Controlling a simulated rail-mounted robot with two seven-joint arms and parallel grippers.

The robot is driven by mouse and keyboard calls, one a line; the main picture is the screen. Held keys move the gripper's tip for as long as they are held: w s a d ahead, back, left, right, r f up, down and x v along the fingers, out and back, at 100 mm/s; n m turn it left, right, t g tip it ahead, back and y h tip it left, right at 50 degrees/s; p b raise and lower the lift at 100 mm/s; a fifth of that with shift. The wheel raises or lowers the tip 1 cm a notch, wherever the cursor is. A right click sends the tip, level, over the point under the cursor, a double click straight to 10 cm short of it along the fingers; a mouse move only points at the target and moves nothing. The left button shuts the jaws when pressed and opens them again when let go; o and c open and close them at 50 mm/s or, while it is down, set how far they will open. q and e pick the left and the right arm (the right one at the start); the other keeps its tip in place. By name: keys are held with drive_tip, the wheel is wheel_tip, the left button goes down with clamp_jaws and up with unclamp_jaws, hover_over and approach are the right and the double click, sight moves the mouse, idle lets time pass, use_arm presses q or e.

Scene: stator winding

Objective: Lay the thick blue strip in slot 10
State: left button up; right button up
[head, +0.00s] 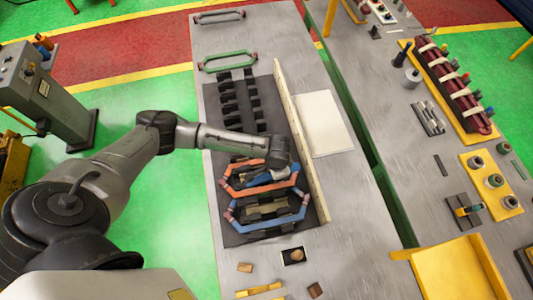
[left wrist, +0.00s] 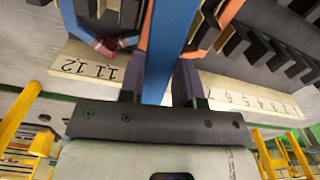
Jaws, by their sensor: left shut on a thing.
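A thick blue strip (left wrist: 168,45) runs up between the two fingers of my left gripper (left wrist: 160,88), which is shut on it. The strip hides part of the numbered ledge (left wrist: 225,88) behind it; 11 and 12 show left of the fingers and lower numbers to the right. The label 10 is hidden. In the head view my left gripper (head: 277,172) is over the near part of the dark slotted mat (head: 225,110), above an orange six-sided coil (head: 231,187). A blue six-sided coil (head: 303,213) lies nearer. The strip's height above the slots cannot be told.
The pale ledge (head: 300,140) stands along the mat's right side, with a white sheet (head: 323,123) beyond it. A green coil (head: 228,55) and a grey coil (head: 220,14) lie at the bench's far end. Small blocks (head: 293,256) lie in front.

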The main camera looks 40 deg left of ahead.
sight(266, 179)
use_arm(q)
drive_tip(key=shift+m, duration=0.6)
drive_tip(key=s+f, duration=0.1)
drive_tip(key=s+f+p, duration=0.1)
drive_tip(key=s+f, duration=0.1)
drive_tip(key=shift+s+a+f, duration=0.2)
drive_tip(key=shift+s+a, duration=0.05)
drive_tip(key=shift+a, duration=0.15)
drive_tip(key=shift+s+f, duration=0.15)
drive_tip(key=shift+f, duration=0.1)
drive_tip(key=shift+a+f+b, duration=0.1)
drive_tip(key=shift+f+b, duration=0.8)
drive_tip(key=shift+b, duration=0.25)
wheel_tip(266, 179, down, 2)
drive_tip(key=b, duration=0.3)
drive_tip(key=shift+f, duration=0.2)
use_arm(e)
drive_tip(key=f, duration=0.3)
drive_tip(key=shift+w+a+f, duration=0.1)
drive_tip(key=shift+a+f, duration=0.1)
drive_tip(key=shift+f, duration=0.1)
drive_tip(key=shift+d, duration=0.1)
use_arm(q)
drive_tip(key=shift+f, duration=0.4)
use_arm(e)
drive_tip(key=shift+f, duration=0.15)
use_arm(q)
drive_tip(key=shift+f, duration=0.15)
